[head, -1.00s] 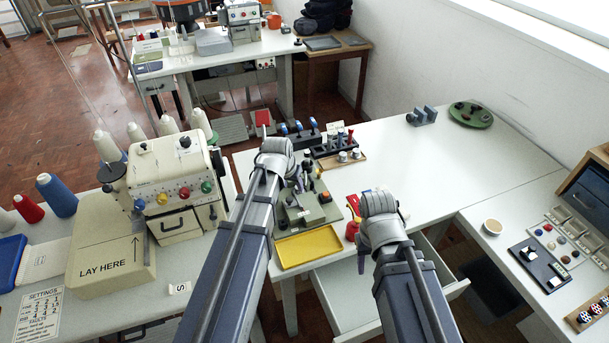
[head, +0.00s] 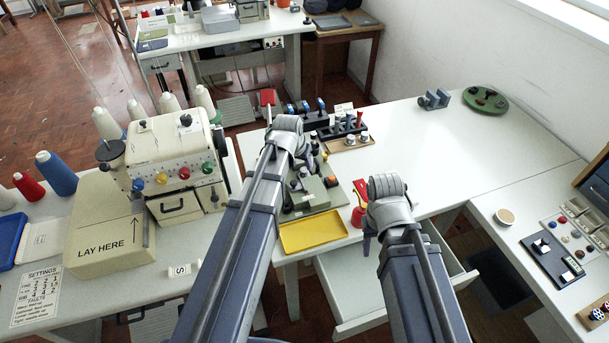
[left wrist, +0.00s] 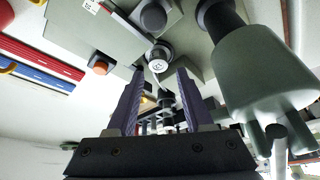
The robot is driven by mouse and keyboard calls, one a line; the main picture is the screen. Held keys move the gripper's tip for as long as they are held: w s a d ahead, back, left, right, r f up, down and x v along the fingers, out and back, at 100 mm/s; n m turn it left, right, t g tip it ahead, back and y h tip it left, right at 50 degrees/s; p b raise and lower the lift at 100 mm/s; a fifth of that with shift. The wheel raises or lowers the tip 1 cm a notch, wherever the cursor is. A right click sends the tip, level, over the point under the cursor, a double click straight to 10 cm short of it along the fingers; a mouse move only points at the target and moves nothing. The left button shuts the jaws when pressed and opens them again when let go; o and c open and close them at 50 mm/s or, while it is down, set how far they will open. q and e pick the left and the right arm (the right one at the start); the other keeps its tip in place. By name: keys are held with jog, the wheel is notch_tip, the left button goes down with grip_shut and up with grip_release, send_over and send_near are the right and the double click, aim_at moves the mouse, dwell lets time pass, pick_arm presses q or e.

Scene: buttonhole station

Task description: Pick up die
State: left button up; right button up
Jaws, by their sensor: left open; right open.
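In the left wrist view my left gripper (left wrist: 160,98) is open, its two purple fingers apart. Just past their tips is a short dark cylinder with a bright, marked round face (left wrist: 159,62), which may be the die. In the head view my left gripper (head: 308,157) is over the back of a green buttonhole machine (head: 330,196), and its arm hides part of the machine. Two small silver-topped cylinders (head: 350,140), also possible dies, stand on a wooden tray behind it. My right gripper (head: 367,242) is open over the table's front edge, largely hidden by its arm.
A yellow tray (head: 312,232) lies in front of the machine. A red object (head: 360,203) stands to its right. Black racks with blue-topped handles (head: 306,113) are behind. An open drawer (head: 345,325) juts out below the front edge. The table's right middle is clear.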

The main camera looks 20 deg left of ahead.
aim_at(304, 170)
pick_arm(q)
jog(key=b+x, duration=0.4)
jog(key=x, duration=0.1)
jog(key=shift+d+f+b, duration=0.1)
jog(key=shift+d+b, duration=0.05)
jog(key=shift+b, duration=0.2)
jog(key=shift+c, duration=0.2)
grip_shut()
